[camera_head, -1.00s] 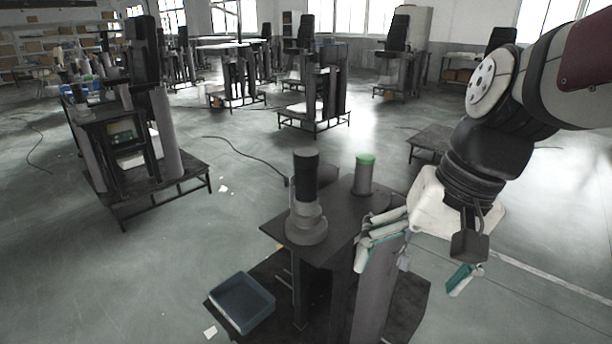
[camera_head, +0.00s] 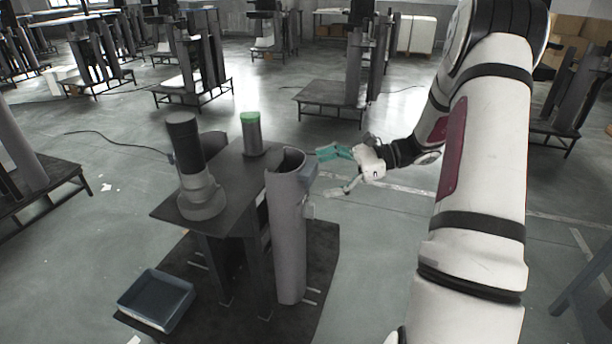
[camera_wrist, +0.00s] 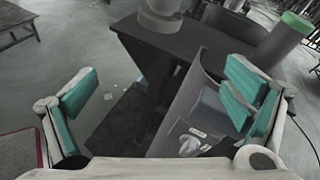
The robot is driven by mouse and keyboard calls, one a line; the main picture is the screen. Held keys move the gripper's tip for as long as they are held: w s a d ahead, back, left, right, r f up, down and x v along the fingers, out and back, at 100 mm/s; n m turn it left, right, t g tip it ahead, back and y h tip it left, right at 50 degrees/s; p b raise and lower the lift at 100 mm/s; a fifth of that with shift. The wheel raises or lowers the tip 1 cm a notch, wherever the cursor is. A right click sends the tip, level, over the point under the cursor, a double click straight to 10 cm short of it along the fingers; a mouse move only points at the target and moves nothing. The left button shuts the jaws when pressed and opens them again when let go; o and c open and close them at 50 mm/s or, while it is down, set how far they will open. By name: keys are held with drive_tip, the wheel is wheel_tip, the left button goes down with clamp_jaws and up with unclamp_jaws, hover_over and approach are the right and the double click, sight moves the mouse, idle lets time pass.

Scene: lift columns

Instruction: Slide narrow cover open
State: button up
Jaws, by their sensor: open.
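A tall, narrow grey curved cover (camera_head: 287,240) stands upright at the right side of the dark lift column, with its rounded top open. A small grey box (camera_head: 308,174) shows at its upper right edge. In the wrist view the cover (camera_wrist: 182,98) curves beside a grey box with a light knob (camera_wrist: 190,143) and small labels. My gripper (camera_head: 326,172) is open and empty to the right of the cover's upper part, apart from it. In the wrist view its teal-padded fingers (camera_wrist: 160,104) are spread wide, the right one overlapping the box in the picture.
The dark tabletop (camera_head: 238,171) carries a dark cylinder on a grey base (camera_head: 200,190) and a green-topped grey cylinder (camera_head: 251,135). A blue-grey bin (camera_head: 157,300) sits on the low platform at the left. Other columns stand behind. The floor right of the column is open.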

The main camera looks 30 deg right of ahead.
sight(314, 175)
drive_tip(key=d+f+m+t+h, duration=0.2)
drive_tip(key=d+f+m+t, duration=0.5)
drive_tip(key=d, duration=0.5)
drive_tip(key=shift+g, duration=0.3)
drive_tip(key=x, duration=0.9)
drive_tip(key=f+x, duration=0.1)
drive_tip(key=x, duration=0.4)
drive_tip(key=shift+s+a, duration=0.1)
drive_tip(key=shift+s, duration=0.05)
drive_tip(key=c, duration=1.7)
drive_tip(key=v, duration=0.7)
drive_tip(key=o, duration=1.7)
